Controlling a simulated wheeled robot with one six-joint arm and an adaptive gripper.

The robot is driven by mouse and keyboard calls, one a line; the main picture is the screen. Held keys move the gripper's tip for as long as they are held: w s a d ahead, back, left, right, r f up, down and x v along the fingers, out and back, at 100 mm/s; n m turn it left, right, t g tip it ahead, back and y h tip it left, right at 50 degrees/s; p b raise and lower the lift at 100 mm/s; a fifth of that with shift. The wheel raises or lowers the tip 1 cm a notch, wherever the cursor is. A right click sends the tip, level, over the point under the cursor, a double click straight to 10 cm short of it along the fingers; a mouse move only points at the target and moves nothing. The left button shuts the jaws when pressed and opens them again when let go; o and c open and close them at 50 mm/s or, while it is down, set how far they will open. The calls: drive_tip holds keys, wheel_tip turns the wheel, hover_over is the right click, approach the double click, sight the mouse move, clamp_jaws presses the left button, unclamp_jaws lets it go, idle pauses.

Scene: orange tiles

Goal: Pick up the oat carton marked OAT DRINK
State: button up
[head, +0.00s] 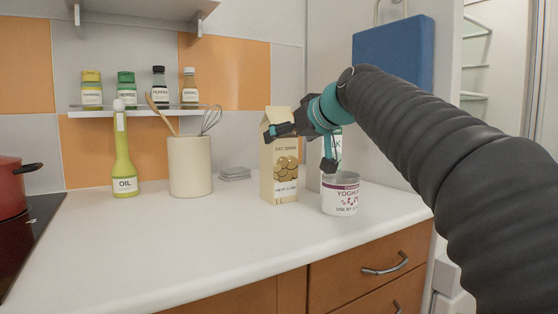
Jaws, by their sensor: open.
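The oat carton (278,172), cream with a picture of oats and the words OAT DRINK, stands upright on the white counter. My gripper (298,150) comes in from the right at the carton's upper right. It is open. One finger crosses in front of the carton's top and hides part of it. The other finger hangs to the right of the carton, above the yoghurt tub. I cannot tell whether either finger touches the carton.
A yoghurt tub (340,197) stands close to the carton's right, with a partly hidden white container behind it. A utensil crock (190,166), an oil bottle (123,160) and a grey stack (235,174) are to the left. Free counter (200,235) lies in front.

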drive_tip(key=shift+x, duration=3)
drive_tip(key=c, duration=1.8)
drive_tip(key=shift+r+p, duration=0.15)
drive_tip(key=shift+p, duration=0.15)
